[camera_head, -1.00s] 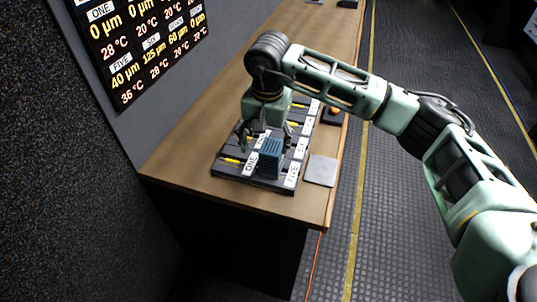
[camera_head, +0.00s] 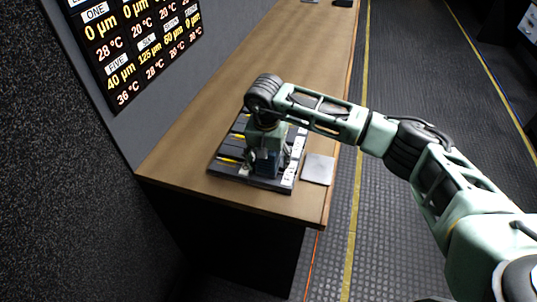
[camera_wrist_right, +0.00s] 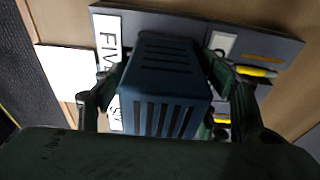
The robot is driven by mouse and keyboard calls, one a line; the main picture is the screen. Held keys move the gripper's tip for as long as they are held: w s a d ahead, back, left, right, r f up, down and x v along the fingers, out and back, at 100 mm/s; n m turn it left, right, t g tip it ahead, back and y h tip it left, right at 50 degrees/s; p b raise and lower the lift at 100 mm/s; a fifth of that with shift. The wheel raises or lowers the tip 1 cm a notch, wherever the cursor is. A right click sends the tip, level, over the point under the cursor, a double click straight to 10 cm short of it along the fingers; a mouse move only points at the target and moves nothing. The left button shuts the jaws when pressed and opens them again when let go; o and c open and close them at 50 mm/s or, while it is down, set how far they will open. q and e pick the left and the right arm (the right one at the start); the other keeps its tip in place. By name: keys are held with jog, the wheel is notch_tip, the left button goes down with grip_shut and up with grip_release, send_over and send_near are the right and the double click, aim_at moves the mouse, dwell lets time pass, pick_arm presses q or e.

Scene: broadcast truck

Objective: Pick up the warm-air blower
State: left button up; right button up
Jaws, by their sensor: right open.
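The warm-air blower is most likely the blue slotted box (camera_head: 266,167) standing on the dark labelled board (camera_head: 228,172) near the table's front end. The box fills the middle of the right wrist view (camera_wrist_right: 165,85), its slotted faces visible. My right gripper (camera_head: 270,164) is lowered over it. In the wrist view my open fingers stand on either side of the box, and I cannot tell whether they touch it. The hand partly hides the box in the head view. My left gripper is not in view.
A pale square pad (camera_head: 318,169) lies right of the board, near the table's right edge. A display (camera_head: 137,45) hangs on the left wall. The brown table (camera_head: 285,60) is largely clear farther back.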

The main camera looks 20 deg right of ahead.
jog(key=shift+c, duration=0.3)
jog(key=c, duration=1.5)
jog(key=shift+w, duration=0.1)
jog(key=shift+c, duration=0.2)
jog(key=shift+r, duration=0.15)
